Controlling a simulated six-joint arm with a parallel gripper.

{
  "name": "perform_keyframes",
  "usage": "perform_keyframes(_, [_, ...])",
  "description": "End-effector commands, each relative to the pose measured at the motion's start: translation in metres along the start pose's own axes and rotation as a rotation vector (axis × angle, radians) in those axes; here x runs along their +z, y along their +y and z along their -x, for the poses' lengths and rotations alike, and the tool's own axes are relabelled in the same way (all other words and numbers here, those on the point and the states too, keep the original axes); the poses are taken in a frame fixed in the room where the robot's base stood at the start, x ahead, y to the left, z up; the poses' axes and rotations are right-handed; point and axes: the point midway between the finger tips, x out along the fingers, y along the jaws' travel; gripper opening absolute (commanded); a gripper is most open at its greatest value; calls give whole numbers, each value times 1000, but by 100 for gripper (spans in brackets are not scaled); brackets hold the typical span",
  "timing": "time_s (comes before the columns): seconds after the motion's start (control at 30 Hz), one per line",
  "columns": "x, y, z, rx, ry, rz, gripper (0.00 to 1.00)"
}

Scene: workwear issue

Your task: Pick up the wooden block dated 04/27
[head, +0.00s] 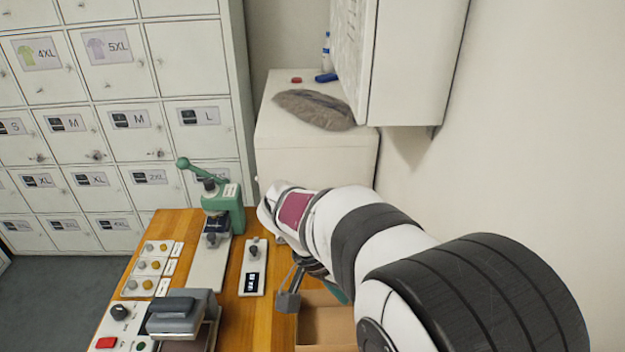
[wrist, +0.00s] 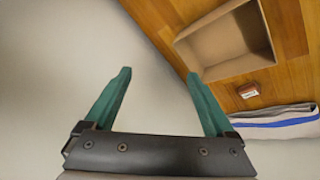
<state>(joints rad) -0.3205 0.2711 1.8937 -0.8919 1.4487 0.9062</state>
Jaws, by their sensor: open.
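A small reddish-brown block (wrist: 247,90) with a white label lies on the wooden table in the wrist view, between the open carton and a folded cloth. Its label is too small to read, so I cannot tell the date. My gripper (wrist: 158,73) is open and empty, with its two green fingers wide apart. The block is to the right of the fingers, apart from them. In the head view my arm hides most of the gripper, and I do not make out the block there.
An open cardboard carton (wrist: 183,49) is on the table, partly behind my arm in the head view (head: 312,330). A white cloth with a blue stripe (wrist: 275,124) lies near the block. A green press (head: 228,208) and a grey heat press (head: 180,316) stand on the table's left.

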Motion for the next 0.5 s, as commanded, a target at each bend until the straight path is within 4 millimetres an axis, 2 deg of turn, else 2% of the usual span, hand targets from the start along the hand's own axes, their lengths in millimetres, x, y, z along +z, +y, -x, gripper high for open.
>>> perform_keyframes(0.03, [-12, -44, -8, 37, 110, -40, 89])
perform_keyframes(0.07, [-19, -71, -12, 44, 187, -78, 89])
perform_keyframes(0.1, [-24, -107, -18, 37, 287, -127, 89])
perform_keyframes(0.2, [-21, -183, -31, -33, 502, -232, 89])
perform_keyframes(0.23, [-18, -201, -34, -62, 551, -256, 89])
perform_keyframes(0.3, [-9, -233, -40, -126, 637, -302, 89])
perform_keyframes(0.33, [-6, -242, -42, -148, 662, -316, 89])
perform_keyframes(0.43, [-2, -259, -48, -192, 705, -344, 89])
perform_keyframes(0.5, [-9, -262, -57, -199, 712, -349, 89])
